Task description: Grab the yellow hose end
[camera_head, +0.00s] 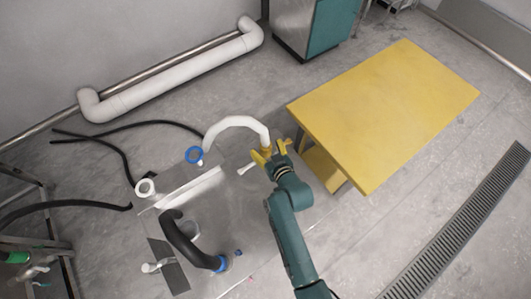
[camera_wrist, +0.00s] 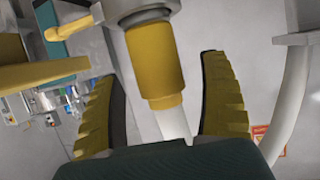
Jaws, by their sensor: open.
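The yellow hose end (camera_wrist: 155,58) is a yellow collar with a narrower lower ring, on a white fitting in the wrist view. It appears between the two yellow fingers of my gripper (camera_wrist: 162,80), with a gap on each side. In the head view the white hose (camera_head: 235,122) arches over from the left and comes down at my gripper (camera_head: 271,155), beside the yellow table. The fingers are spread and do not visibly touch the collar. In the head view the hose end is small and partly hidden by my gripper.
The yellow table (camera_head: 390,110) stands close to the right of my gripper. A metal-topped unit (camera_head: 225,215) with a black curved hose (camera_head: 181,238) is at lower left. A white pipe (camera_head: 175,75) runs along the wall. Floor is open beyond the table toward the drain grate (camera_head: 450,235).

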